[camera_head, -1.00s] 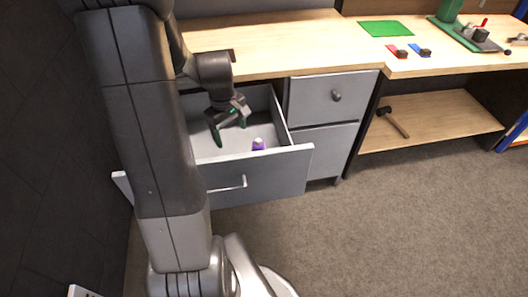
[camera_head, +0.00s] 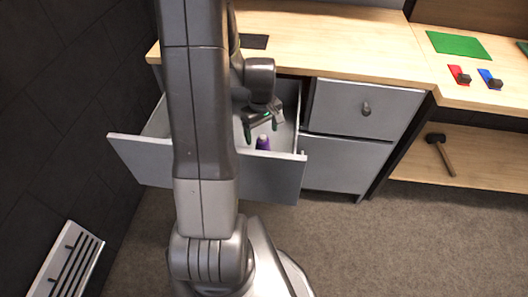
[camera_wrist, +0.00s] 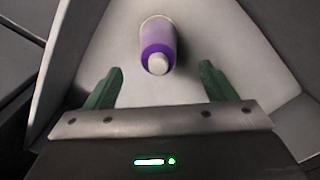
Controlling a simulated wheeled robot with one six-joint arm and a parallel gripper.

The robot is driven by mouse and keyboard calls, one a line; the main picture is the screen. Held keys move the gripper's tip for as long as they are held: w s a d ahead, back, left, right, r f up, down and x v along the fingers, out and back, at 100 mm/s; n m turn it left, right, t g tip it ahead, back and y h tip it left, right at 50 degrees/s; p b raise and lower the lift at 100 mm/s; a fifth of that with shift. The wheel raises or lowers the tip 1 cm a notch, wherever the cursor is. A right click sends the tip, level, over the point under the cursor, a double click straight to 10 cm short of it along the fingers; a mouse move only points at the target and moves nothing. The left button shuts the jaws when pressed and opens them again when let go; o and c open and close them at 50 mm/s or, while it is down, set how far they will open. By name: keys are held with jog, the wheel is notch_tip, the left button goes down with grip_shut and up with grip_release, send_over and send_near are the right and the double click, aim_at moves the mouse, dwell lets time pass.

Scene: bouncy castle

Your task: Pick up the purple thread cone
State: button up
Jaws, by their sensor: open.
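The purple thread cone (camera_head: 263,143) stands inside the open drawer (camera_head: 281,181), near its front wall. In the wrist view the cone (camera_wrist: 158,46) has a purple body and a pale tip, and sits ahead of the fingertips, roughly centred between them. My gripper (camera_head: 260,127) is over the drawer, just above and beside the cone in the head view. In the wrist view my gripper (camera_wrist: 162,75) has its two green fingers wide apart with nothing between them. My arm hides the middle of the drawer in the head view.
A wooden worktop (camera_head: 330,45) lies above the drawer, with a closed grey drawer (camera_head: 355,107) to the right. A hammer (camera_head: 439,152) lies on the low shelf (camera_head: 478,165). A green mat (camera_head: 459,44) is on the worktop. Carpet (camera_head: 400,245) in front is clear.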

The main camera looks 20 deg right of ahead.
aim_at(263, 146)
jog(key=shift+s+d+f, duration=0.1)
jog(key=shift+f, duration=1.85)
jog(key=shift+s+d+f, duration=0.1)
jog(key=shift+f, duration=1.85)
jog(key=shift+c, duration=0.3)
jog(key=c, duration=1.2)
jog(key=shift+o, duration=0.2)
jog(key=shift+r, duration=0.1)
